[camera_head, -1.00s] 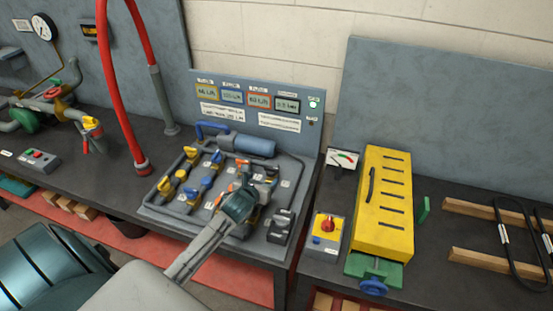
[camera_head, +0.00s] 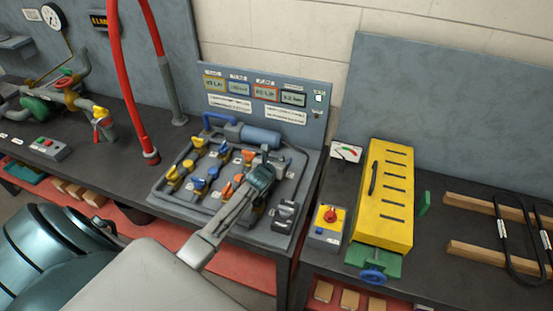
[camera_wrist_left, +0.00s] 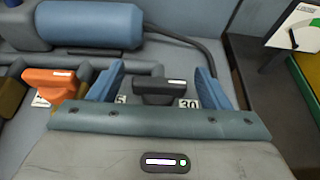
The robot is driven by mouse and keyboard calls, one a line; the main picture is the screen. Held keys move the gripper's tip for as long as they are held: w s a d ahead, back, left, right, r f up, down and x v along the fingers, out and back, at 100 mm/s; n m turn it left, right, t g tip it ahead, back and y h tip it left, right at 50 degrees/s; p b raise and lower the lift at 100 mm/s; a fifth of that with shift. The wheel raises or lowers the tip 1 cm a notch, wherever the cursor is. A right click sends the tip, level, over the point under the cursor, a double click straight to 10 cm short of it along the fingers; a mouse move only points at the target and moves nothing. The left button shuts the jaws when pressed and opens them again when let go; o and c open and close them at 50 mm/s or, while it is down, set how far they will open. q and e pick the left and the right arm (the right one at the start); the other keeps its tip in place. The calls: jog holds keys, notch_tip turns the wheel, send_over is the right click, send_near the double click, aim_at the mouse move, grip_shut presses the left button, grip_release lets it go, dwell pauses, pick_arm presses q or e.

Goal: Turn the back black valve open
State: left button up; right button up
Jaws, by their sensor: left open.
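The back black valve (camera_wrist_left: 160,90) has a dark bar-shaped handle and shows in the wrist view between my open fingers. My left gripper (camera_wrist_left: 158,86) has one blue finger on each side of the handle, with gaps visible, so it is not clamped. In the head view my left gripper (camera_head: 268,163) is over the back right of the valve board (camera_head: 208,212) and largely hides that valve. My right gripper is not in view.
Orange valves (camera_wrist_left: 52,84), blue valves (camera_head: 198,184) and yellow valves (camera_head: 173,173) stand left of the gripper. A blue cylinder (camera_wrist_left: 90,24) lies behind. A display panel (camera_head: 262,100) rises at the back. A yellow box (camera_head: 385,200) stands to the right.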

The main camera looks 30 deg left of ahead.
pick_arm(q)
jog(key=c, duration=1)
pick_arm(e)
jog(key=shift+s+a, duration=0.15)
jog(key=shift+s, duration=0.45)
